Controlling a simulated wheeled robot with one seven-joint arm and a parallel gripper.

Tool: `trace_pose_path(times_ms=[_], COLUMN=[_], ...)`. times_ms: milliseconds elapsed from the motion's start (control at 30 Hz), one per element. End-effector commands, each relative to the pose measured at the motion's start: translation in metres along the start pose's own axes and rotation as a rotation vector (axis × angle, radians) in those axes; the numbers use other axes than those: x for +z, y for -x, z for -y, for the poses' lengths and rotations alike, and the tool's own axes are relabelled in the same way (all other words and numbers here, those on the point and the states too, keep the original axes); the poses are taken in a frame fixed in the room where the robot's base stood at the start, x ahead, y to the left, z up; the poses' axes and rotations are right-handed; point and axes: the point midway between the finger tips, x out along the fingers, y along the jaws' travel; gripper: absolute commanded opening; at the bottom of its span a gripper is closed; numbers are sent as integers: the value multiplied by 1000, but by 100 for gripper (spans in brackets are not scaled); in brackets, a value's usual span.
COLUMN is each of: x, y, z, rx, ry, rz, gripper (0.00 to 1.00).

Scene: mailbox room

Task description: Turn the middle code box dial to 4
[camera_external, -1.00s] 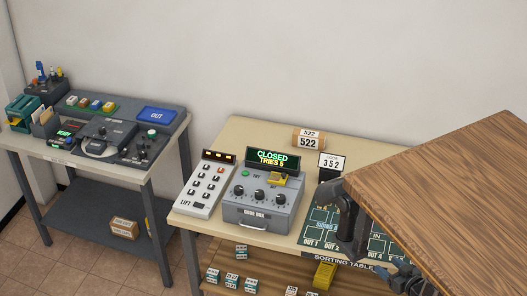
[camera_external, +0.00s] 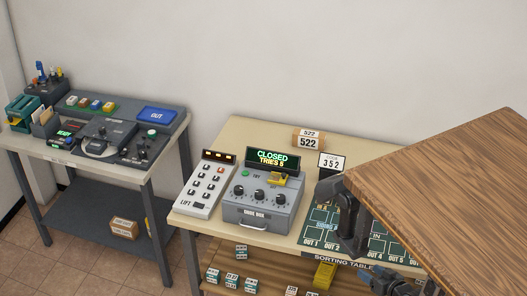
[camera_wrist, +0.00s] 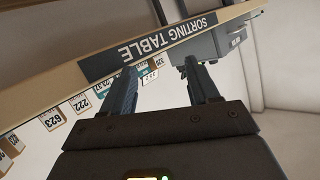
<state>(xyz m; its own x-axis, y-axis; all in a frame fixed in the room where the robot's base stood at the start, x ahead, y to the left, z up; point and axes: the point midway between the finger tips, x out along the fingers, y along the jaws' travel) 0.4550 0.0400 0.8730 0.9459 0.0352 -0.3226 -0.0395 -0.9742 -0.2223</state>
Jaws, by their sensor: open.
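The code box (camera_external: 262,205) is a grey box on the sorting table. Its display (camera_external: 272,159) reads CLOSED, TRIES 5. Three black dials sit on its sloped front, and the middle dial (camera_external: 259,194) is between the other two; its setting is too small to read. My gripper shows in the wrist view (camera_wrist: 165,85) with its two dark fingers apart and nothing between them. It is in front of the table edge, away from the code box, which shows partly at the upper right of that view (camera_wrist: 207,45). In the external view my arm partly shows right of the box.
A lift keypad panel (camera_external: 207,187) stands left of the code box. A wooden surface (camera_external: 450,190) blocks the external view at right.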

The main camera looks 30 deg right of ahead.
Motion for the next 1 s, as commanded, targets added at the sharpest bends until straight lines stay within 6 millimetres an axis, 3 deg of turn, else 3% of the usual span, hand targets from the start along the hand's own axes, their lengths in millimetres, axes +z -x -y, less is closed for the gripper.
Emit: trace_pose_path(times_ms=[300, 600, 800, 1000], x=[23, 9, -12, -34], y=[-90, -170, -203, -221], z=[83, 187, 256, 315], rx=[-171, -443, -636, -811], ry=[-265, -366, -348, -257], rz=[102, 239, 353, 484], gripper=[60, 60, 60, 60])
